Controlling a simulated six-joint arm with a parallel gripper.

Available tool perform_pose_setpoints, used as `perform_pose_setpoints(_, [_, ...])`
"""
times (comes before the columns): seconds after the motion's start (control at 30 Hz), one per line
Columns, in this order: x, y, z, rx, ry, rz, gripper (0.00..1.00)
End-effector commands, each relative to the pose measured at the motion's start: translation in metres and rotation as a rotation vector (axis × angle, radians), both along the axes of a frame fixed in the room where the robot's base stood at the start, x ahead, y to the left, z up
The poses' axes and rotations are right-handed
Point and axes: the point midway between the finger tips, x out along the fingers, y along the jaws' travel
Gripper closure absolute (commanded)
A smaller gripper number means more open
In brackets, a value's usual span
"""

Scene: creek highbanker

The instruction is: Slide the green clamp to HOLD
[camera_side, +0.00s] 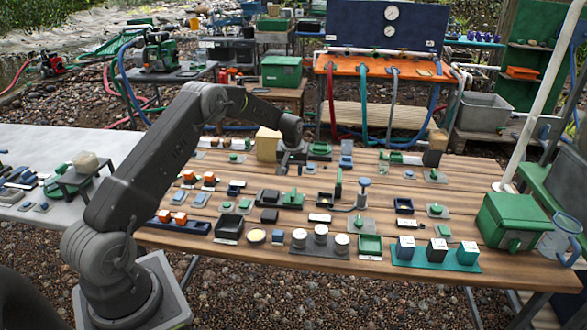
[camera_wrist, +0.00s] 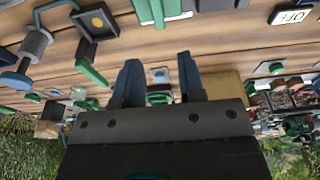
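My gripper (camera_side: 291,168) is above the back middle of the plank table in the side view. In the wrist view my gripper (camera_wrist: 158,64) has its two blue-grey fingers well apart, with nothing held between them. A small green part (camera_wrist: 160,98) shows between the fingers, by a pale grey fitting; I cannot tell whether they touch it. Several green fittings are on the table, among them an upright green piece (camera_side: 338,183) right of my gripper. I cannot tell which one is the green clamp. No HOLD label is readable.
The plank table (camera_side: 475,185) is crowded with small fittings. A tan block (camera_side: 267,144) stands close left of my gripper. A blue-topped post (camera_side: 363,190) stands to the right. A green box (camera_side: 513,222) is at the right end. An OFF label (camera_wrist: 292,16) shows in the wrist view.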

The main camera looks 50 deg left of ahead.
Motion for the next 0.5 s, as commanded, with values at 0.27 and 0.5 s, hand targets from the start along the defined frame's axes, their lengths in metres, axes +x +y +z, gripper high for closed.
perform_pose_setpoints(0.27, [0.0,0.0,-0.018,-0.001,0.001,0.0,0.64])
perform_pose_setpoints(0.5, [0.0,0.0,-0.041,-0.001,0.0,-0.001,0.64])
